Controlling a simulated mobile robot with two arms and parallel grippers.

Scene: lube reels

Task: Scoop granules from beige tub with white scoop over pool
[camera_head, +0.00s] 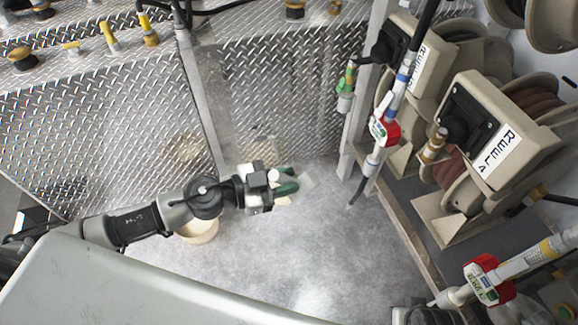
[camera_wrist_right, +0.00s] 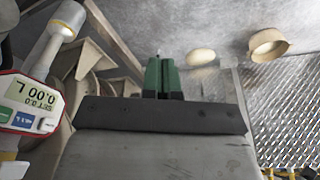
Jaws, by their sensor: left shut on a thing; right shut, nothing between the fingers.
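My left gripper (camera_head: 290,187) has green fingers and is shut on a pale thing, which looks like the white scoop (camera_head: 308,181). It holds this over the grey floor, right of the beige tub. The beige tub (camera_head: 199,231) is partly hidden under my left forearm; its contents are not clear. The tub also shows at the top right of the right wrist view (camera_wrist_right: 268,43). My right gripper (camera_wrist_right: 163,78) is shut and empty, away from the tub. The pool's edges cannot be told on the mottled, shiny floor (camera_head: 300,255).
A small pale rounded thing (camera_wrist_right: 201,57) is near the tub in the right wrist view; I cannot tell what it is. Hose reels (camera_head: 500,150) line the right side. A dispensing nozzle (camera_head: 384,130) hangs before them. Diamond-plate walls (camera_head: 270,90) close the back.

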